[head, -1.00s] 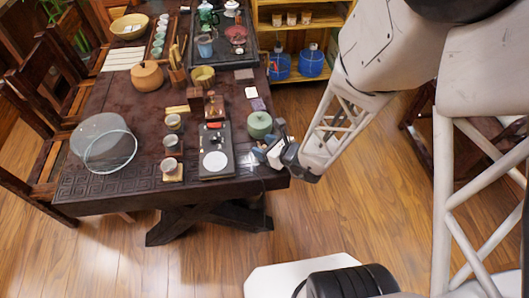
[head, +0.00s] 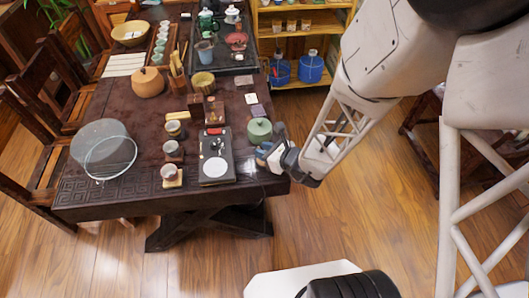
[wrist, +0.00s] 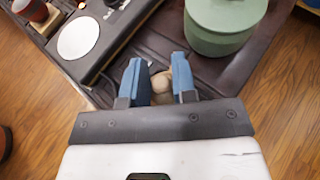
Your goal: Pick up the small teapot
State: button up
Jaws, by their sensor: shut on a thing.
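A small beige, rounded thing that looks like the small teapot (wrist: 160,84) sits between the two blue fingers of my gripper (wrist: 157,68) in the wrist view. The fingers touch or nearly cover its sides, and my gripper is shut on it. Its lower part is hidden by the gripper body. In the head view my gripper (head: 266,154) is at the right front corner of the dark table (head: 120,190). I cannot make out the teapot clearly there, nor tell whether it rests on the table.
A green lidded pot (head: 259,131) stands close beyond the fingers; it also shows in the wrist view (wrist: 222,22). A black tray (head: 217,140) with a white disc lies to the left. Cups on wooden coasters and a glass dome (head: 105,150) stand further left.

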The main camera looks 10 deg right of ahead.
jog(key=r, duration=0.2)
jog(key=shift+s+r, duration=0.25)
jog(key=shift+r, duration=0.15)
jog(key=s+d+r, duration=0.1)
jog(key=s+d, duration=0.2)
jog(key=s, duration=1.2)
jog(key=shift+r, duration=0.2)
jog(key=shift+s, duration=0.1)
jog(key=shift+a, duration=0.1)
